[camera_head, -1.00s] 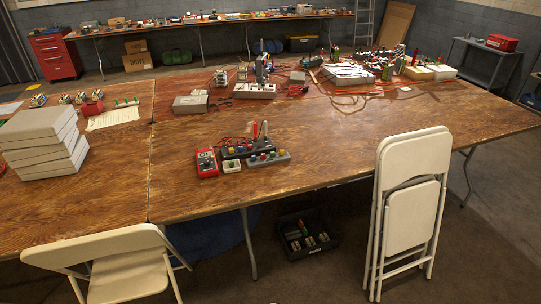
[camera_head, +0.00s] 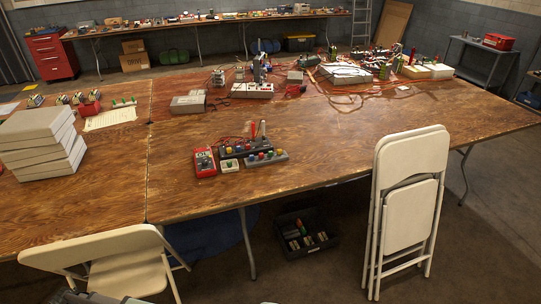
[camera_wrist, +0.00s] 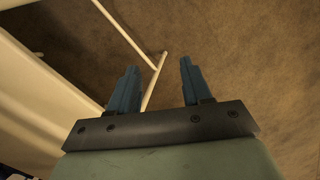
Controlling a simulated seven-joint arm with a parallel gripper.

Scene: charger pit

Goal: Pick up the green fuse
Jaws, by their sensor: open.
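Small green pieces (camera_head: 124,101) stand at the top of a white sheet on the left table. A tiny green piece (camera_head: 294,245) also shows among the items in a black bin (camera_head: 289,253) on the floor under the table. They are too small for me to tell which is the green fuse. In the wrist view my gripper (camera_wrist: 158,66) is open, with two blue fingers apart and nothing between them. It is above brown floor, near pale chair legs, and no fuse shows there.
A white folding chair (camera_head: 115,265) stands at the front left and a folded one (camera_head: 408,215) leans at the right. White boxes (camera_head: 42,143) are stacked on the left table. A red meter (camera_head: 204,162) and coloured terminal blocks sit mid-table. The table's front right is clear.

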